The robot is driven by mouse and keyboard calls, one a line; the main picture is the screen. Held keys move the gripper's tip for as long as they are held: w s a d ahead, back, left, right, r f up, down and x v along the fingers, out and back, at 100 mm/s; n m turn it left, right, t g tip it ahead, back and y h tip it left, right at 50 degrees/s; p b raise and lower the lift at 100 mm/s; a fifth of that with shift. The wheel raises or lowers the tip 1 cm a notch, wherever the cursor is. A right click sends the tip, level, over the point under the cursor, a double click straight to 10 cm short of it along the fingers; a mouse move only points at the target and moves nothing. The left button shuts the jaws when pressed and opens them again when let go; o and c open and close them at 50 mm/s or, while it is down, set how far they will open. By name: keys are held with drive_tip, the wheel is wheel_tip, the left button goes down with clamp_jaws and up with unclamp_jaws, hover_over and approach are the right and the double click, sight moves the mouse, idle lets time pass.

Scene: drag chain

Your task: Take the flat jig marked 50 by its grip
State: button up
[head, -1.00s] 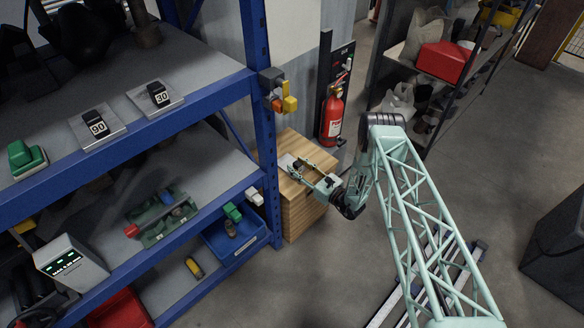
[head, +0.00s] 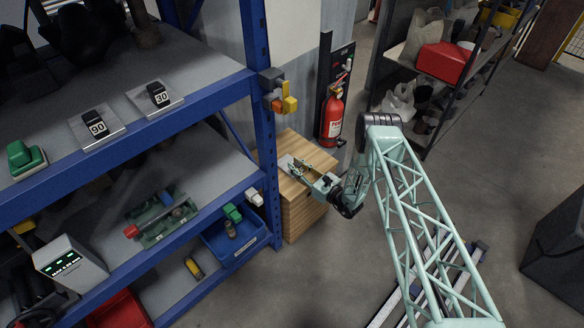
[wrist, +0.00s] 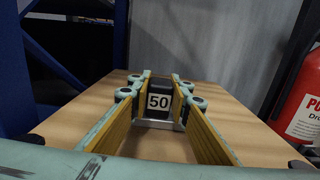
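The flat jig marked 50 (wrist: 160,102) shows in the wrist view as a black upright grip with a white 50 label, on a thin pale metal plate. It lies on a wooden block top, and in the head view its pale plate (head: 286,162) is partly hidden by my gripper. My gripper (wrist: 161,96) has its two orange-padded fingers apart, one on each side of the grip at their far ends. I see no clear contact between pads and grip. In the head view my gripper (head: 301,171) is low over the wooden top.
The wooden block (head: 303,207) stands between the blue shelf post (head: 264,130) on the left and a red fire extinguisher (head: 332,117) behind right. Jigs marked 90 (head: 97,128) and 30 (head: 158,97) sit on the upper shelf.

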clamp_jaws()
drive_tip(key=shift+r, duration=0.1)
drive_tip(key=shift+r+p, duration=0.85)
drive_tip(key=shift+r, duration=4.05)
